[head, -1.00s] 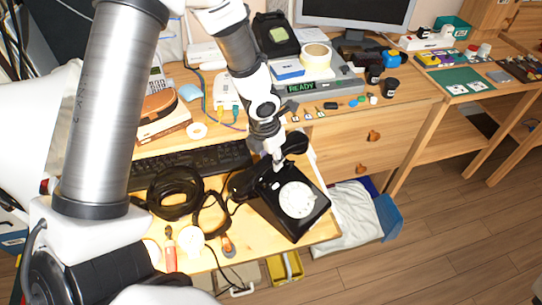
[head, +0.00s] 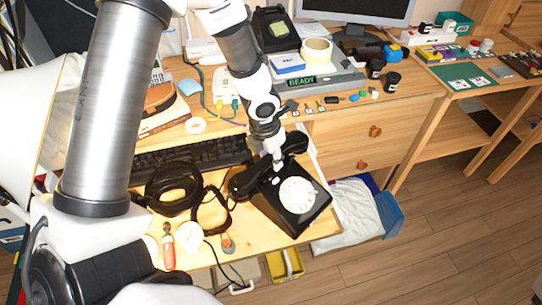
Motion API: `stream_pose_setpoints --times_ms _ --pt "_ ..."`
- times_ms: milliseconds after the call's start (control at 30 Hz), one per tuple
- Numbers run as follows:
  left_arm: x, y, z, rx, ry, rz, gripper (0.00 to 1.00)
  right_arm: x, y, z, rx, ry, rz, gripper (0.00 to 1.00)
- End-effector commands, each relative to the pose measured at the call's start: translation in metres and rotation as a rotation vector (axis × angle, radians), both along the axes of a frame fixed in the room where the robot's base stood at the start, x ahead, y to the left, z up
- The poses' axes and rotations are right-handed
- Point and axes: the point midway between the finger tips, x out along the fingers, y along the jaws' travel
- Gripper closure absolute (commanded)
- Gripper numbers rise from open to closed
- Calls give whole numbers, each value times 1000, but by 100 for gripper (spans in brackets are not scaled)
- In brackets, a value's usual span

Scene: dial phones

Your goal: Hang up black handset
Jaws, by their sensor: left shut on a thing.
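A black dial phone (head: 298,210) with a white dial (head: 298,197) stands on the wooden desk near its front right corner. The black handset (head: 243,184) lies across the back of the phone, at its cradle. My left gripper (head: 277,163) points down from above and is shut on the handset's middle. The gripper and arm hide part of the handset, so I cannot tell if it rests fully in the cradle. My right gripper does not show.
Black cable coils (head: 173,189) lie left of the phone, in front of a black keyboard (head: 190,157). A screwdriver (head: 168,250) lies at the desk's front edge. A device with a READY display (head: 301,82) stands behind. A yellow bin (head: 285,264) is below the desk.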

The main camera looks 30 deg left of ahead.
Motion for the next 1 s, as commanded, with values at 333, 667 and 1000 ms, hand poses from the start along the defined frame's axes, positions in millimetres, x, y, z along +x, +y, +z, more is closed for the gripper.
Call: stream_pose_setpoints --times_ms 333,667,1000 --pt "0 0 0 0 0 0 38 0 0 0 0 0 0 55" --pt "0 0 5 0 -2 2 38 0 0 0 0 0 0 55" --pt "-9 2 66 0 -4 1 38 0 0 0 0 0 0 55"
